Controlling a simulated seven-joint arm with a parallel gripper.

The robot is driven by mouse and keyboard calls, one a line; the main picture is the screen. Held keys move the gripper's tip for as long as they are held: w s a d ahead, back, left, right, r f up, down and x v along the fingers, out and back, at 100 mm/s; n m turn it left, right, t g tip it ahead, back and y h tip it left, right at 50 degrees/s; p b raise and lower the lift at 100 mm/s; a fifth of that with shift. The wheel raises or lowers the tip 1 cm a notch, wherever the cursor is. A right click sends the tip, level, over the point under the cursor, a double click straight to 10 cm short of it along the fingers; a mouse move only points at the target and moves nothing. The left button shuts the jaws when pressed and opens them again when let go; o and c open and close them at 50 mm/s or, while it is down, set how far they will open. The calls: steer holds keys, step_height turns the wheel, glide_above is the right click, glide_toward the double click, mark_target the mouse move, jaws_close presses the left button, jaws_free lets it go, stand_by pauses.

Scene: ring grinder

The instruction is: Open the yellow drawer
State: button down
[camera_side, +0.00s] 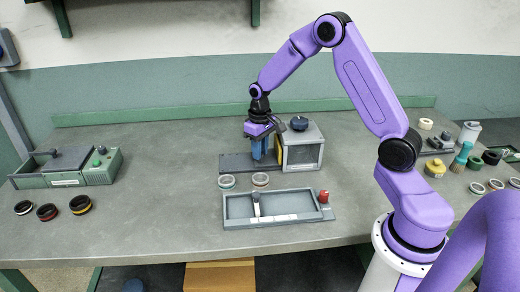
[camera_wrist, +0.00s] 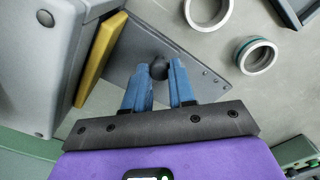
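The yellow drawer front (camera_wrist: 101,58) shows in the wrist view as a narrow yellow panel along the side of a grey box (camera_wrist: 38,60). It looks close against the box. A dark round knob (camera_wrist: 158,67) is to the right of the panel; its link to the drawer is not clear. My gripper (camera_wrist: 160,72) has its two blue fingers close together, one on each side of the knob and seemingly touching it. In the side view my gripper (camera_side: 263,155) points down at the left of the grey box (camera_side: 302,146). The drawer is mostly hidden there by the fingers.
A dark plate (camera_side: 235,163) lies under the gripper. Two rings (camera_side: 227,181) (camera_side: 260,179) and a grey tray (camera_side: 233,221) with a red knob are in front. Several dark rings and a green-grey box (camera_side: 100,169) are at left. Small parts crowd the right.

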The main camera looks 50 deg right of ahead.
steer(key=w+a, duration=0.8)
steer(key=shift+w, duration=0.1)
steer(key=c, duration=0.9)
jaws_free()
steer(key=shift+c, duration=0.2)
step_height(320, 180, up, 18)
steer(key=shift+f, duration=0.2)
